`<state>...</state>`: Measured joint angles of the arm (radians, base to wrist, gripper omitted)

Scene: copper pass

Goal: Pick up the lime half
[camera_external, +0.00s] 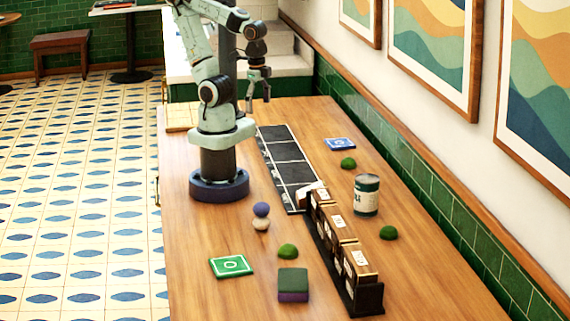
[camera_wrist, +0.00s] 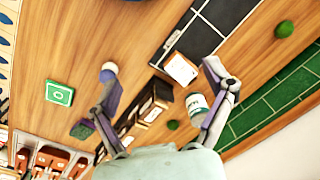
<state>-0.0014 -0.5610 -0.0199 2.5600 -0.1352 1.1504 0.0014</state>
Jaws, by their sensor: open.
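Three green domed pieces that look like lime halves lie on the wooden counter. One lime half (camera_external: 348,163) is near the blue square card, one (camera_external: 388,233) is right of the row of boxes, and one (camera_external: 287,251) is near the green-and-purple block. In the wrist view one green dome (camera_wrist: 284,28) is at the upper right and another (camera_wrist: 172,124) is between the fingers, near the can. The third is not clearly visible there. My gripper (camera_external: 258,100) is open and empty, raised above the far part of the counter; its fingers also show in the wrist view (camera_wrist: 160,72).
A row of labelled boxes (camera_external: 340,235) and a dark segmented strip (camera_external: 284,152) run along the counter. A can (camera_external: 366,195), blue card (camera_external: 340,144), green card (camera_external: 231,266), block (camera_external: 293,284) and stacked balls (camera_external: 261,217) stand around. The tiled wall borders the right.

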